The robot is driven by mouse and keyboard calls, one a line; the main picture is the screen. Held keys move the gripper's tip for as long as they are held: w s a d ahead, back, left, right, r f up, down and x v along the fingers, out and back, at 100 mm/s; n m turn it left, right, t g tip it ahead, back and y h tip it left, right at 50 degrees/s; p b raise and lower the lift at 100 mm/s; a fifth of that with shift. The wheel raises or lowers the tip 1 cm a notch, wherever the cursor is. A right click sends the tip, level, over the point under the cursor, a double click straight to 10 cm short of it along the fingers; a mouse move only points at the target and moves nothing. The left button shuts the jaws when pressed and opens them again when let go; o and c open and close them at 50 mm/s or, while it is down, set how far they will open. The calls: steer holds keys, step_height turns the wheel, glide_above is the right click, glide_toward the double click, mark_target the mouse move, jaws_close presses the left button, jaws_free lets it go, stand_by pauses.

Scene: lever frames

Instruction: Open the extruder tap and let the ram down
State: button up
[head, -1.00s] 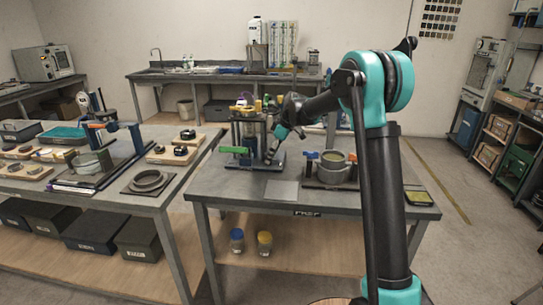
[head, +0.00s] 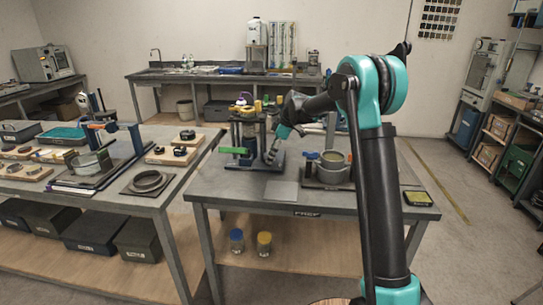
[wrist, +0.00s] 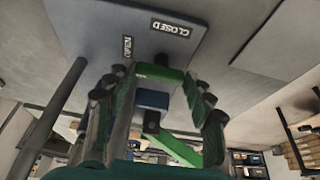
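The extruder (head: 248,133) stands on a dark base plate at the back left of the near right bench. A green lever (head: 233,150) sticks out to its left, about level. My gripper (head: 271,156) is low beside the extruder's right side. In the wrist view its two fingers (wrist: 162,108) are spread apart. A blue block (wrist: 152,99) and a green bar show between and beyond them; I cannot tell whether the fingers touch either. A plate above them carries a "CLOSED" label (wrist: 170,29) and a second, small label. The ram is not clearly made out.
A grey pot (head: 332,167) with blue and orange parts stands right of the extruder. A flat grey plate (head: 281,191) lies in front. A dark post (wrist: 48,118) rises at the left of the wrist view. The bench's front left is clear.

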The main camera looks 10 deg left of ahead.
steer(key=o, duration=0.3)
steer(key=shift+o, duration=0.2)
steer(key=v, duration=1.2)
